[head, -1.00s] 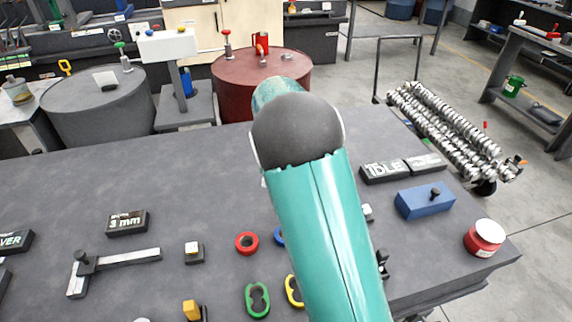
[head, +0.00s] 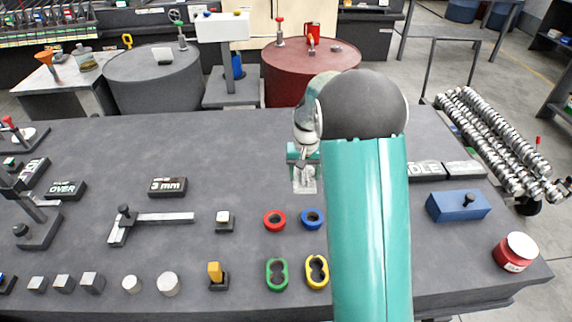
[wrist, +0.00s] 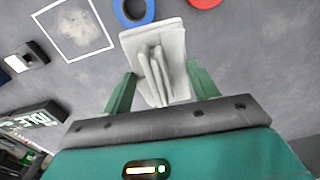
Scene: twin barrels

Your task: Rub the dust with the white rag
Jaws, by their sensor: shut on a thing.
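My gripper (wrist: 160,88) has green fingers on either side of a folded white rag (wrist: 156,52) and is shut on it. In the head view my gripper (head: 304,158) shows just left of my arm, with the rag (head: 305,182) hanging below it over the grey table. The dust (wrist: 75,25) is a pale smudge inside a white square outline at the upper left of the wrist view, apart from the rag. The dust cannot be made out in the head view, where my arm covers part of the table.
A red ring (head: 274,220) and a blue ring (head: 312,218) lie on the grey table (head: 110,150) near the gripper. Two barrels, grey (head: 155,82) and red (head: 310,72), stand beyond the far edge.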

